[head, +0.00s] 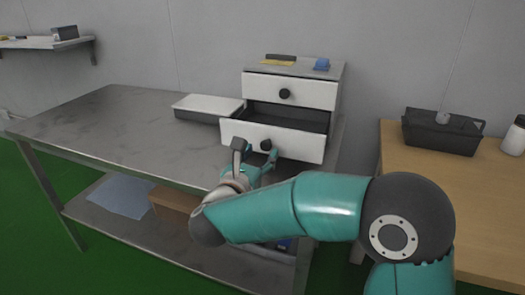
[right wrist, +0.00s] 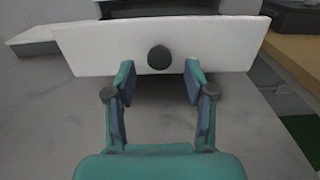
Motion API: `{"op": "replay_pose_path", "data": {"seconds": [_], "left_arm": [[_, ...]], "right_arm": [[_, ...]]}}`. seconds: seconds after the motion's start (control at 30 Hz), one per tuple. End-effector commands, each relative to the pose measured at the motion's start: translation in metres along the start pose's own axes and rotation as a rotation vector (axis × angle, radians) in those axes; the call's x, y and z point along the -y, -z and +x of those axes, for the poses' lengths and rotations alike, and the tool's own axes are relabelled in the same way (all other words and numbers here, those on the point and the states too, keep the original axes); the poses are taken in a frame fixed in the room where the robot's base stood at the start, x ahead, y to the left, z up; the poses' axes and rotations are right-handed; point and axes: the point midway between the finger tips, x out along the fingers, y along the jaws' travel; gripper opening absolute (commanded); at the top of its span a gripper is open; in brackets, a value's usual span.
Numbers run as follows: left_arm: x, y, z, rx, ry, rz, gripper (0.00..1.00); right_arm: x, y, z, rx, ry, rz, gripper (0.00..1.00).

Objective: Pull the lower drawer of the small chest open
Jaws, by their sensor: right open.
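The small chest (head: 339,97) stands at the right end of the metal table, with two white drawer fronts and dark round knobs. Its upper drawer (head: 310,94) is shut. Its lower drawer (head: 304,145) is pulled out, and its dark inside shows. My right gripper (head: 256,155) is in front of the lower drawer's front. In the right wrist view, my right gripper (right wrist: 159,75) is open, its fingers apart on either side of the lower knob (right wrist: 159,57), which lies between and just beyond the fingertips. Whether they touch it cannot be told. My left gripper is not in view.
The metal table (head: 110,122) has free room at left. A white-topped box (head: 208,106) lies beside the chest. A blue item (head: 322,64) and a yellow item (head: 277,63) lie on top of the chest. A wooden table (head: 470,195) with a dark bin (head: 440,137) stands at right.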

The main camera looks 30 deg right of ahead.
Motion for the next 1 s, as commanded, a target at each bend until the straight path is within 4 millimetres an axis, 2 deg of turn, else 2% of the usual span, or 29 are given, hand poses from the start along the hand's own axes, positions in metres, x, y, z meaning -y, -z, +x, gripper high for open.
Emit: {"op": "replay_pose_path", "data": {"seconds": [0.2,0.43,0.6,1.0], "left_arm": [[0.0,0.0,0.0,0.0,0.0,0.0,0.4],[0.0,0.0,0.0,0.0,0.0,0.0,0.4],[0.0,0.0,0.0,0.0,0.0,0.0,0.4],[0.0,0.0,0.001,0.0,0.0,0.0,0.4]], "right_arm": [[-0.001,0.0,-0.046,0.001,-0.005,-0.001,0.54],[-0.001,0.001,-0.083,0.001,-0.004,-0.001,0.54],[0.0,0.001,-0.094,0.001,-0.001,-0.001,0.54],[0.001,0.001,-0.094,0.0,0.001,-0.001,0.54]]}}
